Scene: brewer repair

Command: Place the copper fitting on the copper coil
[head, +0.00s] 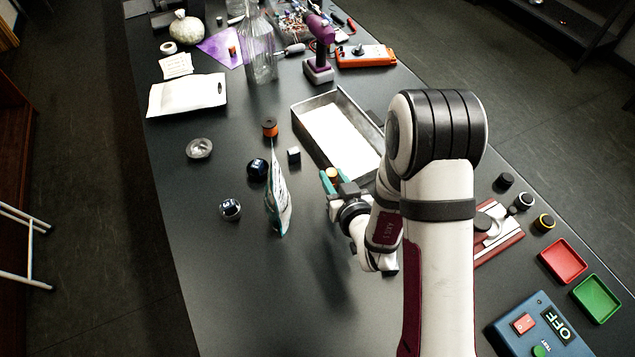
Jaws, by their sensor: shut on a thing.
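My gripper (334,178), with teal fingers, is over the middle of the table at the near-left corner of the metal tray. It is shut on a small tan-gold piece that looks like the copper fitting (333,173). The lower part of this piece is hidden by the fingers. A small orange-brown spool with a dark top (270,127) stands upright to the left of the tray; it may be the copper coil, but I cannot tell for sure. The gripper is apart from it, to its lower right.
An upright foil pouch (280,190) stands just left of my gripper. Near it are a dark cube (294,155), two dark round jars (257,168) and a glass dish (199,148). The metal tray (299,122) lies behind. The left front of the table is clear.

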